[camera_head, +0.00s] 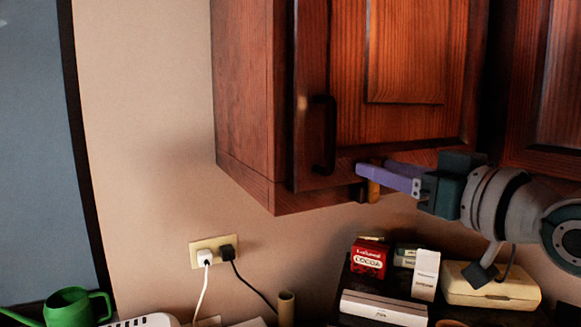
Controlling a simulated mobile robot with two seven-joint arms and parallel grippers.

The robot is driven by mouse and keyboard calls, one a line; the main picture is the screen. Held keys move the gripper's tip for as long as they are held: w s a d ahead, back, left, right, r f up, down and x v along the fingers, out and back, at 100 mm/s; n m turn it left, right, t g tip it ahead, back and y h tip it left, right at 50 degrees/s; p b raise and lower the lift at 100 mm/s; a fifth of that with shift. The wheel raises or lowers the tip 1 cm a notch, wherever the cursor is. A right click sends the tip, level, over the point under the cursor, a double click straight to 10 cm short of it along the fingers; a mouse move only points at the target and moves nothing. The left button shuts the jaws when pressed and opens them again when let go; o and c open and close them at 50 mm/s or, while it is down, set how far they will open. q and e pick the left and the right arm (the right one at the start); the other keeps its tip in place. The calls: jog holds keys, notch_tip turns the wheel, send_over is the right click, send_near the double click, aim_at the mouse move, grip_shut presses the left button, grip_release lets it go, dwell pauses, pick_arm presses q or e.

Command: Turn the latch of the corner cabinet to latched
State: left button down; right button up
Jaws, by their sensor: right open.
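The dark red wood cabinet (245,115) hangs on the wall. Its door (345,125) carries a black bar handle (330,135) and looks shut or nearly so. A small orange-brown piece, which looks like the latch (373,191), shows at the cabinet's lower edge. My right gripper (367,169) comes in from the right, open, with its purple fingers at the lower edge of the door. The fingertips are at or just in front of the latch and hide its upper part. I cannot tell whether they touch it. My left gripper is not in view.
Below are a red cocoa box (368,258), white boxes (383,308) and a cream container (490,287). A wall outlet (213,250) holds two plugs with cords. A green watering can (70,308) stands at lower left.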

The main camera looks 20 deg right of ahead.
jog(key=s+b, duration=0.4)
jog(key=s, duration=0.6)
jog(key=shift+d+b, duration=0.4)
jog(key=s+a+f+g+p, duration=0.5)
jog(key=s+f+g, duration=0.1)
jog(key=s+g, duration=0.1)
jog(key=s+a+f+n+g+h+p, duration=0.1)
jog(key=s+a+f+g+p, duration=0.5)
jog(key=s, duration=0.4)
jog(key=shift+f+g, duration=0.7)
jog(key=shift+f, duration=0.05)
jog(key=shift+a, duration=0.1)
